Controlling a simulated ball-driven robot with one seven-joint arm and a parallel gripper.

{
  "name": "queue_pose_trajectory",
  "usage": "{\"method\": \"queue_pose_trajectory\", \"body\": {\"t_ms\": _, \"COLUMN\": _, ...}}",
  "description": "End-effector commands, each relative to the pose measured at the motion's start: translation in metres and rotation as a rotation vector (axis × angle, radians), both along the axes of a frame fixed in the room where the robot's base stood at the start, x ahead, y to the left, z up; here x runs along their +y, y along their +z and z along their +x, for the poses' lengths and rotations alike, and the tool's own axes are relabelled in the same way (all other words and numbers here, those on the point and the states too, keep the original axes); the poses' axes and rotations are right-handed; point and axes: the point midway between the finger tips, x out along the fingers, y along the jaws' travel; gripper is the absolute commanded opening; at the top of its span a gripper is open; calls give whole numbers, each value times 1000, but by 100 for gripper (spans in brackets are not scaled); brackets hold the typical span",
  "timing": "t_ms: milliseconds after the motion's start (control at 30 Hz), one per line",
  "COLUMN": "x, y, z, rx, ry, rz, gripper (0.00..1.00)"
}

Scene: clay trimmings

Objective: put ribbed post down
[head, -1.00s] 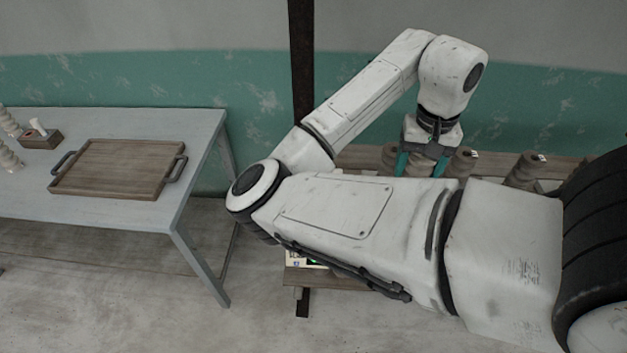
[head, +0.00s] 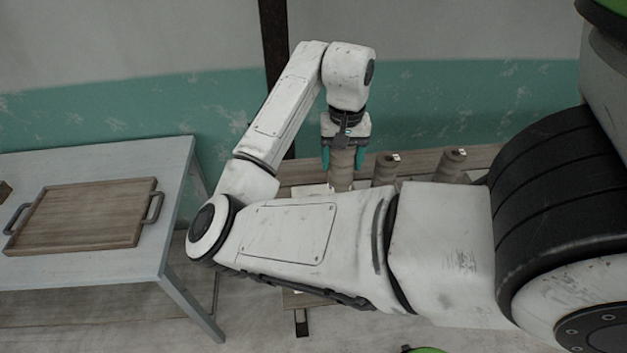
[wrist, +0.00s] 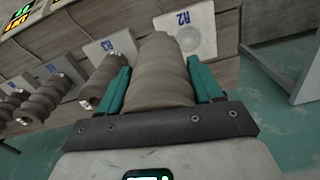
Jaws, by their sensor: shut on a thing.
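The ribbed post (wrist: 158,75) is a brown-grey ridged cylinder. In the wrist view it stands between the two teal fingers of my gripper (wrist: 160,88), which is shut on it. In the head view my gripper (head: 343,158) points down over the wooden bench, and part of the post (head: 342,172) shows between the fingers. Its lower end is hidden behind my arm, so I cannot tell there whether it touches the bench. In the wrist view a white card marked R2 (wrist: 187,36) lies just past the post's far end.
Other ribbed posts stand in a row beside it, the nearest (head: 384,169) close to my gripper. In the wrist view white cards lie by them, including one (wrist: 107,45) beside R2. At left a grey table (head: 180,165) bears a wooden tray (head: 143,238).

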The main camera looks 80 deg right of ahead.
Motion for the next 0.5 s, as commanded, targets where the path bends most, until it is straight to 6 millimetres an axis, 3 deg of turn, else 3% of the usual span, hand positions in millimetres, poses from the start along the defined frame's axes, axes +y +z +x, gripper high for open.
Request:
{"method": "queue_pose_trajectory", "body": {"t_ms": 233, "x": -8, "y": -34, "z": 40, "rx": 1, "ry": 3, "rz": 1, "gripper": 9}}
{"method": "queue_pose_trajectory", "body": {"t_ms": 500, "x": -13, "y": -57, "z": 57, "rx": 1, "ry": 0, "rz": -1, "gripper": 9}}
